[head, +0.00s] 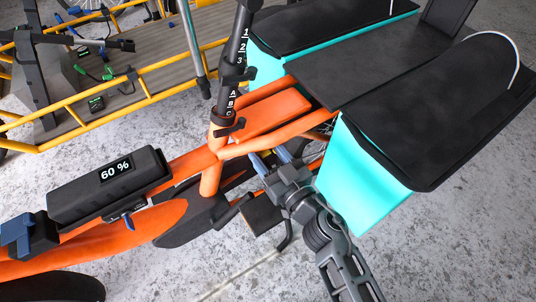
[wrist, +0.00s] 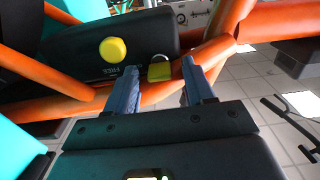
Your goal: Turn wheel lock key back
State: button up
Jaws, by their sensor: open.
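In the wrist view a black box (wrist: 100,48) with small, inverted pale lettering sits among the orange frame tubes. A round yellow knob (wrist: 113,50) is on its face. A small yellow-green piece (wrist: 159,69) sits at the box's right end; it may be the key, but I cannot tell its turn angle. My gripper (wrist: 158,72) is open, its blue-grey fingers either side of that small piece in the picture; contact cannot be told. In the head view my gripper (head: 270,157) is beside the orange bike frame (head: 225,150), under the rear rack; the lock is hidden there.
A turquoise pannier (head: 365,185) with a black cover is close right of my gripper. A black battery (head: 110,185) reading 60 % lies on the frame at left. A yellow-railed cargo bed (head: 130,65) stands behind. Grey floor (head: 440,250) is free at lower right.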

jog(key=shift+c, duration=0.3)
grip_shut()
jog(key=shift+n, duration=0.3)
jog(key=n+p, duration=0.1)
jog(key=n, duration=0.2)
jog(key=shift+a+n, duration=0.1)
jog(key=shift+n, duration=0.3)
jog(key=n, duration=0.4)
jog(key=shift+s+n, duration=0.1)
jog(key=shift+n, duration=0.2)
jog(key=n, duration=0.4)
jog(key=shift+f, duration=0.15)
jog(key=n, duration=0.4)
jog(key=shift+a+n+b, duration=0.1)
jog(key=shift+n+b, duration=0.2)
jog(key=shift+b, duration=0.05)
